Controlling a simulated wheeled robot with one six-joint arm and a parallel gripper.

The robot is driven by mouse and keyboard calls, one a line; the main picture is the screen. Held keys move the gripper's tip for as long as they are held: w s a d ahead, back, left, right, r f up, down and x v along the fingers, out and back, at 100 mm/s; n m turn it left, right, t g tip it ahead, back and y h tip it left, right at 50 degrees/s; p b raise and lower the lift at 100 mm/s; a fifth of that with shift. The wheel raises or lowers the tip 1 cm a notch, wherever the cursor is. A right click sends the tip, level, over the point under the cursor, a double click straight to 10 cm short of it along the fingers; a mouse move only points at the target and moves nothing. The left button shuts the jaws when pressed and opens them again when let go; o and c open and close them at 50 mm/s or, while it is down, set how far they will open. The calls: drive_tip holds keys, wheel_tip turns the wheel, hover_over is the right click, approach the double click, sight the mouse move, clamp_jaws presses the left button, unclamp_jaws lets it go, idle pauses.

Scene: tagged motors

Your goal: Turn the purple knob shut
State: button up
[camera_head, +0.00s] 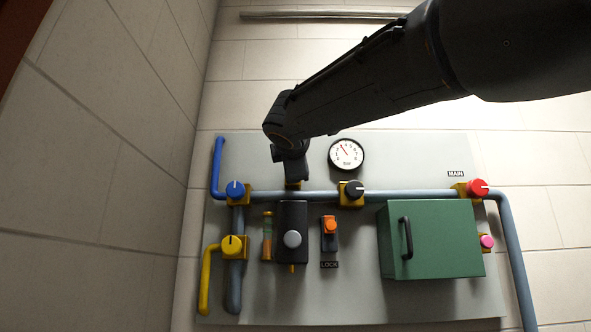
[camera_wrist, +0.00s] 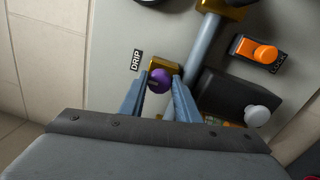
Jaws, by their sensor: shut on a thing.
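The purple knob (camera_wrist: 159,80) sits on a small brass-coloured valve body in the wrist view, beside a label reading DRIP (camera_wrist: 136,60). My gripper (camera_wrist: 158,92) has one finger on each side of the knob and is shut on it. In the head view my gripper (camera_head: 294,176) reaches down to the grey horizontal pipe (camera_head: 320,196). I cannot tell the knob's angle.
A black box with a grey button (camera_head: 292,239) and an orange lever (camera_head: 330,226) marked LOCK lie just below. Blue (camera_head: 235,190), yellow (camera_head: 232,245), black (camera_head: 353,189), red (camera_head: 477,188) and pink (camera_head: 487,241) knobs stand around. A green box (camera_head: 435,239) juts out at the right.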

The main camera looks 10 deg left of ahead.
idle(0.4)
drive_tip(key=o, duration=1)
drive_tip(key=shift+o, duration=0.2)
drive_tip(key=b+v, duration=0.3)
drive_tip(key=v, duration=0.5)
drive_tip(key=shift+w, duration=0.1)
